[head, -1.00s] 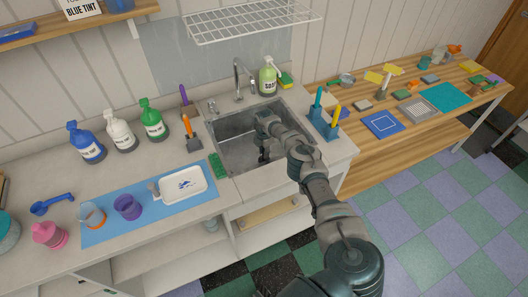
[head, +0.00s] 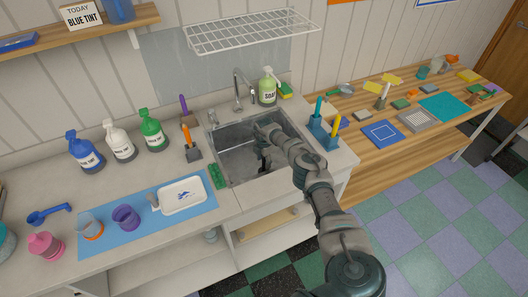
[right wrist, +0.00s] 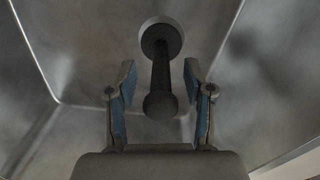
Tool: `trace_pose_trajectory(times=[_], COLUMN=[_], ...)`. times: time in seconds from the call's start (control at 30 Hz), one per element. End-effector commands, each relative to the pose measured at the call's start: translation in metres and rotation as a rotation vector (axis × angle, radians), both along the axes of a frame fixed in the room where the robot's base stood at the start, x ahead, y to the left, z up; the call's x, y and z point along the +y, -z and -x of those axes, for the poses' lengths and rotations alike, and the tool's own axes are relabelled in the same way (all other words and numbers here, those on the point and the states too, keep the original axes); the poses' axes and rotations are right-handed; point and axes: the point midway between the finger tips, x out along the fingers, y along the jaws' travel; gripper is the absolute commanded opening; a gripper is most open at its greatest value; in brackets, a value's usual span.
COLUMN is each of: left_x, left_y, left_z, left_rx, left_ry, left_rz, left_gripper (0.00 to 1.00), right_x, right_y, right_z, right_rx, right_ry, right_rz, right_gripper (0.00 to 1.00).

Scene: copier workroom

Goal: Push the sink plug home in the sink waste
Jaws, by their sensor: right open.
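The steel sink (head: 232,163) is set in the counter, and my right gripper (head: 264,166) is down inside it. In the right wrist view the sink plug (right wrist: 160,80) is dark, with a stem and a round knob towards the camera. Its far end lies at the round, pale-rimmed sink waste (right wrist: 177,33); I cannot tell how deep it sits. My right gripper (right wrist: 160,75) is open, with a blue-padded finger on each side of the stem and gaps between. In the head view the plug and waste are hard to make out. My left gripper is not in view.
The tap (head: 238,92) stands behind the sink, with a soap bottle (head: 267,88) to its right. A blue holder (head: 322,135) stands at the right rim and a green sponge (head: 217,176) at the left. The sink floor around the waste is clear.

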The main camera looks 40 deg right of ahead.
Motion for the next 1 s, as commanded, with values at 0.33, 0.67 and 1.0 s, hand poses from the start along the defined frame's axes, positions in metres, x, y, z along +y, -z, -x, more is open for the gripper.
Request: trace_pose_trajectory(times=[0.33, 0.67, 1.0], left_x=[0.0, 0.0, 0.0], left_y=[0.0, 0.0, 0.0], left_z=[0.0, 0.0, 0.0], left_rx=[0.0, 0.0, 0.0], left_ry=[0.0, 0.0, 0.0], left_rz=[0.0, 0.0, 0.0], left_gripper=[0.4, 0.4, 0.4], right_x=[-0.001, -0.001, -0.001], right_y=[-0.075, -0.101, -0.101], right_z=[0.001, 0.001, 0.001], right_rx=[-0.002, 0.001, 0.001], right_ry=[0.0, 0.0, 0.0], right_rz=[0.001, 0.0, 0.0], right_gripper=[0.52, 0.52, 0.52])
